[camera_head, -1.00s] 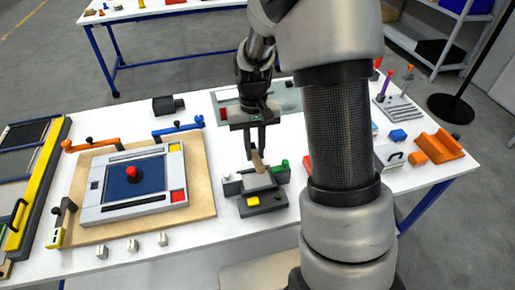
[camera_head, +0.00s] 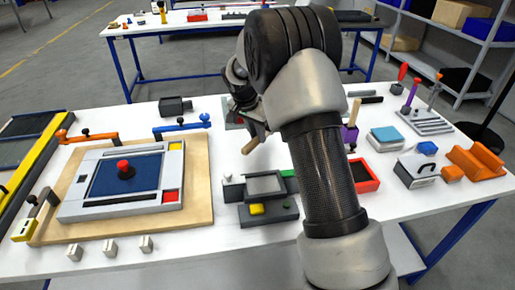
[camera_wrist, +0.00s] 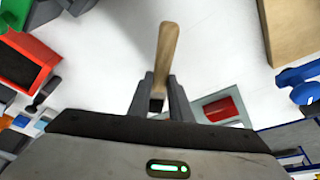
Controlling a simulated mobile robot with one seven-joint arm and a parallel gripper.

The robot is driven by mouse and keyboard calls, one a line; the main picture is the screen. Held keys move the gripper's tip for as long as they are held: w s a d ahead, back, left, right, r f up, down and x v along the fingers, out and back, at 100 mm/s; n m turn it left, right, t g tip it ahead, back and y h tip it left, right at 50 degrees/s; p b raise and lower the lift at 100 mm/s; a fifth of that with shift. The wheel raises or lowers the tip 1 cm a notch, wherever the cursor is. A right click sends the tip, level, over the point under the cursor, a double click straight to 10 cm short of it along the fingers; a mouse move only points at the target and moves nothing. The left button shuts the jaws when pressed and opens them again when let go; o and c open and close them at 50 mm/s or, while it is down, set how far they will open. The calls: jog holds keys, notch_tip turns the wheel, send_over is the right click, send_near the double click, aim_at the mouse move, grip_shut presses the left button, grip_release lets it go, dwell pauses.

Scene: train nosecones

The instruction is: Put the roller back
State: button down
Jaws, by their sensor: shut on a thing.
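My gripper (camera_wrist: 160,98) is shut on the wooden handle (camera_wrist: 167,48) of a tool that I take to be the roller. The pale handle sticks out beyond the fingers, and a dark part of the tool shows between them; a roller end cannot be made out. In the head view the handle (camera_head: 252,146) is tilted, held above the table behind the grey fixture (camera_head: 232,191). My arm hides most of the gripper there. A red tray with a dark inside (camera_head: 370,184) lies right of my arm and also shows in the wrist view (camera_wrist: 22,64).
A framed blue panel with a red knob (camera_head: 124,169) lies on a wooden board to the left. A purple block with a wooden handle (camera_head: 349,135), a teal-topped block (camera_head: 387,138) and an orange cradle (camera_head: 475,160) stand right.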

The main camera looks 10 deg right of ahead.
aim_at(257, 145)
jog(key=shift+f, duration=2.15)
jog(key=shift+f, duration=0.1)
jog(key=shift+f+b, duration=0.15)
jog(key=shift+b, duration=0.25)
jog(key=c, duration=1.6)
grip_release()
